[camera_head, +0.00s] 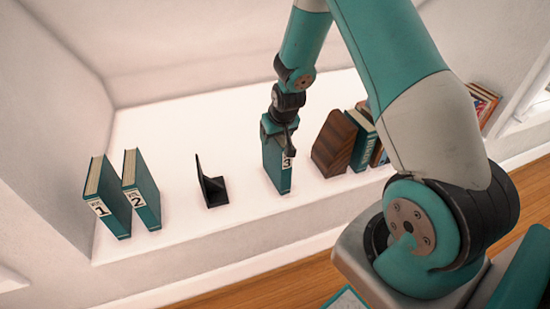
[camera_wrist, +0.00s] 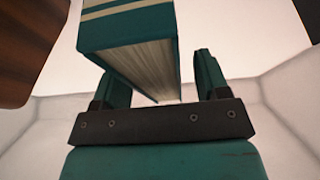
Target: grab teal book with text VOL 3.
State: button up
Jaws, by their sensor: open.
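The teal book marked 3 (camera_head: 277,167) stands upright on the white ledge, between the black bookend and the wooden block. My gripper (camera_head: 281,127) is at its top, pointing down, and partly hides it. In the wrist view the book (camera_wrist: 150,55) shows its teal cover, pale stripes and page edges. My gripper's two fingers (camera_wrist: 160,85) are open, one on each side of the book. A gap shows between the book and the right finger; contact on the left side is hard to tell.
Teal books marked 1 (camera_head: 109,203) and 2 (camera_head: 142,192) stand at the left. A black bookend (camera_head: 212,190) stands between them and book 3. A brown wooden block (camera_head: 335,144) and more books (camera_head: 363,140) are to the right. The ledge's front edge drops to a wooden floor (camera_head: 270,297).

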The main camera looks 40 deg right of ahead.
jog(key=shift+c, duration=0.5)
grip_shut()
jog(key=shift+r, duration=0.2)
